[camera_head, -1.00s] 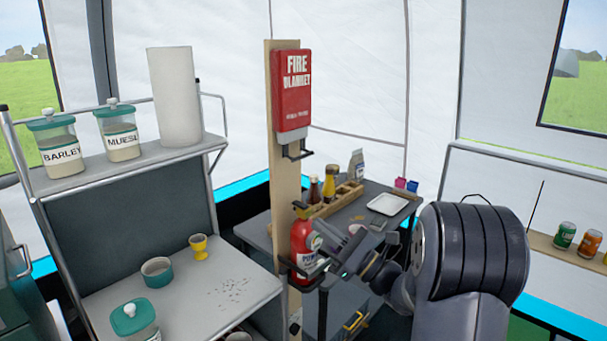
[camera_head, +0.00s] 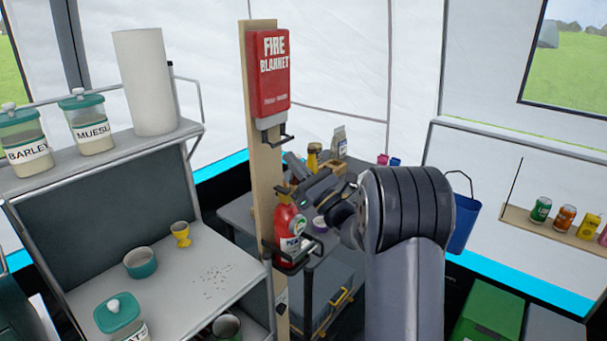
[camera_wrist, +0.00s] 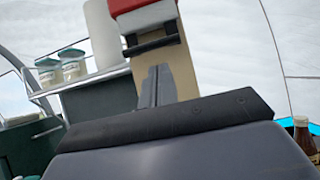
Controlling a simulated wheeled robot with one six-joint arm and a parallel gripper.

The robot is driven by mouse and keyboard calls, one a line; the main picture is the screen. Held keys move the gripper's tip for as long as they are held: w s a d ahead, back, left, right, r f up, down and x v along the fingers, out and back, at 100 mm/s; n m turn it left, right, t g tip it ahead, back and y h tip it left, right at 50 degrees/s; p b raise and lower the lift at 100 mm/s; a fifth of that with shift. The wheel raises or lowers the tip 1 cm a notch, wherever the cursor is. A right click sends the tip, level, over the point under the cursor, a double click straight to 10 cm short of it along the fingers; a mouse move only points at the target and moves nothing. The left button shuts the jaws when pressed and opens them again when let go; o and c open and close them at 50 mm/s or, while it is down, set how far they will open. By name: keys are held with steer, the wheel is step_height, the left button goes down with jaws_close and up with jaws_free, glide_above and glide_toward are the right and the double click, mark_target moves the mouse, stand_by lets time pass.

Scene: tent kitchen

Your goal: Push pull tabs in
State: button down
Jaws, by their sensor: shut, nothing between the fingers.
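The red fire blanket case (camera_head: 270,75) hangs on a wooden post in the head view. Its black pull tabs (camera_head: 275,136) stick out below its pale lower edge. In the wrist view the bottom of the case (camera_wrist: 143,7) is at the top, with the black tab bar (camera_wrist: 152,43) under it. My gripper (camera_wrist: 158,70) is shut and empty, its fingertips pointing up at the post just below the tabs in the picture. I see no contact. In the head view my gripper (camera_head: 291,160) is below and right of the tabs.
A red fire extinguisher (camera_head: 289,232) sits in a black bracket on the wooden post (camera_head: 262,180), below my gripper. A shelf unit with a paper towel roll (camera_head: 150,80) and jars stands left. A grey table with bottles is behind my arm.

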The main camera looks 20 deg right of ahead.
steer(key=shift+w+a+r, duration=0.1)
steer(key=shift+r, duration=0.75)
steer(key=shift+r, duration=0.1)
steer(key=shift+r+p, duration=0.45)
steer(key=shift+r, duration=1.15)
